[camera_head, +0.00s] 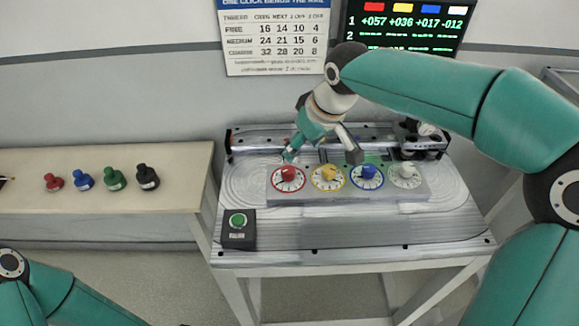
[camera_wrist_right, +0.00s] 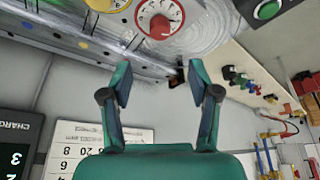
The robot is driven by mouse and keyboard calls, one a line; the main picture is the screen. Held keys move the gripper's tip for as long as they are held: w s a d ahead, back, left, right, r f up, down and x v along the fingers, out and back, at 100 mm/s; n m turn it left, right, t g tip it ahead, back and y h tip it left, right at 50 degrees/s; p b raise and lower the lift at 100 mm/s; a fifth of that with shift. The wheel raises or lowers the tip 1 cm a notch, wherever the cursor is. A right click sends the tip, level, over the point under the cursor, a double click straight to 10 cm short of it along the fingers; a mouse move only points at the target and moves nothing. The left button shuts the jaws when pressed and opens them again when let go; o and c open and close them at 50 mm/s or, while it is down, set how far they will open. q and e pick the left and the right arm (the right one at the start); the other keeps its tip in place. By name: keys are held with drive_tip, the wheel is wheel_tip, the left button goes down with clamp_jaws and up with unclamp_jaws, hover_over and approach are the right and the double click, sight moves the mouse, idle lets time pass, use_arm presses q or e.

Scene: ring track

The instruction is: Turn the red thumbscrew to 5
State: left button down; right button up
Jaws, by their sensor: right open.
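The red thumbscrew (camera_head: 288,173) sits on a white dial with a red rim, at the left end of the grey dial block (camera_head: 414,196). It also shows at the top of the right wrist view (camera_wrist_right: 161,26), pointer marks too small to read. My right gripper (camera_head: 322,156) is open and empty behind the block, its fingers apart above the red and yellow dials. In the right wrist view its fingertips (camera_wrist_right: 159,76) stand apart, clear of the red thumbscrew. My left arm shows only at the lower left; its gripper is out of view.
Yellow (camera_head: 329,172), blue (camera_head: 369,171) and white (camera_head: 405,171) thumbscrews stand in line beside the red one. A green button (camera_head: 238,220) is at the table's front left. A dark display (camera_head: 408,25) reads +057 under red.

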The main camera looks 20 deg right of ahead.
sight(289, 169)
drive_tip(key=x, duration=1.1)
drive_tip(key=shift+w+f+p, duration=0.1)
drive_tip(key=shift+f+p, duration=0.2)
drive_tip(key=c, duration=1.2)
drive_tip(key=shift+o, duration=0.2)
drive_tip(key=shift+r+n, duration=0.1)
drive_tip(key=shift+n, duration=0.2)
drive_tip(key=shift+d+n+p, duration=0.1)
drive_tip(key=shift+n+p, duration=0.3)
drive_tip(key=shift+p, duration=0.15)
drive_tip(key=shift+n+y, duration=0.5)
drive_tip(key=shift+n, duration=0.2)
drive_tip(key=shift+w+n+g+y, duration=0.1)
drive_tip(key=shift+n+g+y, duration=0.45)
drive_tip(key=shift+n, duration=0.95)
